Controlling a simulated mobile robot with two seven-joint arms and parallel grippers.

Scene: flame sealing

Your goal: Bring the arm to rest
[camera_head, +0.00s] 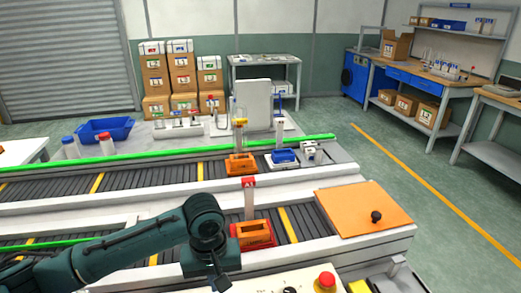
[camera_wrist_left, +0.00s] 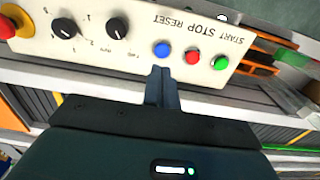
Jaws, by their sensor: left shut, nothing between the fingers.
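My left arm comes in from the left in the head view, and my left gripper (camera_head: 221,284) hangs at its end, low in the picture beside the cream control panel (camera_head: 262,286). In the left wrist view my left gripper (camera_wrist_left: 162,74) is shut and empty. Its fingertips are close to the control panel (camera_wrist_left: 135,45), by the blue button (camera_wrist_left: 162,49) and the red button (camera_wrist_left: 192,57). I cannot tell whether they touch it. A green button (camera_wrist_left: 220,62) is to their right. My right gripper is in neither view.
An orange holder (camera_head: 252,233) with a tube sits on the near conveyor, just right of my arm. Another orange holder (camera_head: 240,164) is on the far conveyor. An orange plate (camera_head: 362,208) with a black knob lies right. A red mushroom button (camera_head: 325,281) stands on the panel.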

